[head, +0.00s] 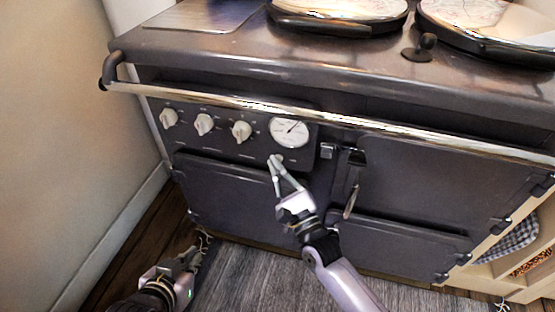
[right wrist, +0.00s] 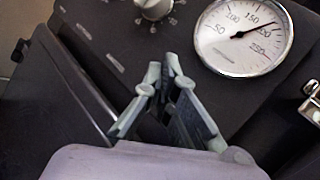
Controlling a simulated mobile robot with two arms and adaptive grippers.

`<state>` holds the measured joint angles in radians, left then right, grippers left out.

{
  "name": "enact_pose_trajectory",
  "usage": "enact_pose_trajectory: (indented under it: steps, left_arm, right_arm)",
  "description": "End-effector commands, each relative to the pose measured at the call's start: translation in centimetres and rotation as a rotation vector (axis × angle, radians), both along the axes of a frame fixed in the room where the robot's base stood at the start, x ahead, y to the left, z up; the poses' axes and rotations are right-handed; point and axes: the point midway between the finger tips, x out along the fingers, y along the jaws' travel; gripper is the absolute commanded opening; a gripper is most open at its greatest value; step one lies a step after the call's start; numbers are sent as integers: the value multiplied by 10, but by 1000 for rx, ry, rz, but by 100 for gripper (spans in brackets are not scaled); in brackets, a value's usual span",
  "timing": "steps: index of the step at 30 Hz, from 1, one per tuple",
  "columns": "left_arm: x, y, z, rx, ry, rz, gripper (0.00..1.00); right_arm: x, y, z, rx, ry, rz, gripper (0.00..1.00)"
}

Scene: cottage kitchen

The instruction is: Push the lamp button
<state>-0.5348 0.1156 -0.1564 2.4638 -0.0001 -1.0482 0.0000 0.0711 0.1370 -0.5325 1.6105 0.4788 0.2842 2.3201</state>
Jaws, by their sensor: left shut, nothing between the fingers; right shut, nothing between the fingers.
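My right gripper (head: 276,161) is shut and empty. Its fingertips are at the lower part of the stove's dark control panel (head: 228,150), just below the round gauge (head: 290,131). In the right wrist view the closed fingertips (right wrist: 167,68) lie over the panel, left of and below the gauge (right wrist: 243,36). I cannot make out the lamp button; the fingertips may hide it. Whether they touch the panel I cannot tell. My left gripper (head: 201,243) is shut and empty, low near the floor at the lower left.
Three white knobs (head: 204,124) sit left of the gauge. A metal rail (head: 330,118) runs across the stove front above the panel. Oven doors (head: 430,185) are closed, with a latch (head: 327,152) right of the panel. A wall (head: 60,130) stands at the left.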

Motion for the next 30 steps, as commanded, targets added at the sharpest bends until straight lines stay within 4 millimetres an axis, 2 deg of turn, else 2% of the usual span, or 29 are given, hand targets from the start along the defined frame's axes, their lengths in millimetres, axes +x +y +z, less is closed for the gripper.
enact_pose_trajectory:
  steps: [9, 30]
  left_arm:
    - [8, -3, 8, -9, -44, -4, 0]
    - [8, -4, 7, -10, -45, -6, 0]
  right_arm:
    - [3, -1, 0, -1, 1, 0, 0]
    - [3, -1, 0, 0, 1, 0, 0]
